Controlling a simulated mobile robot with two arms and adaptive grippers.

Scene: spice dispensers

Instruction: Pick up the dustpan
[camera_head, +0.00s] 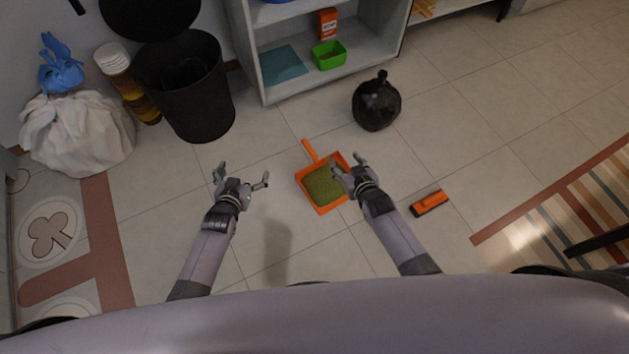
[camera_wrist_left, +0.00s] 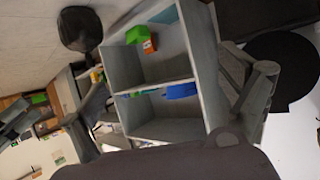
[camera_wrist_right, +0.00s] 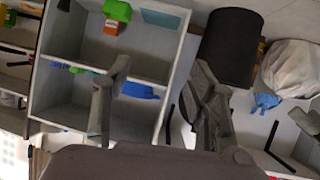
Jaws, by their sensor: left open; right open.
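An orange dustpan (camera_head: 309,187) lies on the tiled floor in the middle of the head view, its handle (camera_head: 310,151) pointing away from me. A heap of green, grainy material (camera_head: 323,186) lies in its pan. My right gripper (camera_head: 347,162) is open and shows over the dustpan's right edge; I cannot tell whether it touches. My left gripper (camera_head: 242,176) is open and empty, to the left of the dustpan. The open fingers show in the left wrist view (camera_wrist_left: 240,95) and right wrist view (camera_wrist_right: 160,100). The dustpan is in neither wrist view.
An orange brush (camera_head: 429,203) lies right of the dustpan. A black bag (camera_head: 376,102) sits behind it, near a shelf unit (camera_head: 330,82) holding a green container (camera_head: 329,55). A black bin (camera_head: 186,90) and white sack (camera_head: 77,135) stand left.

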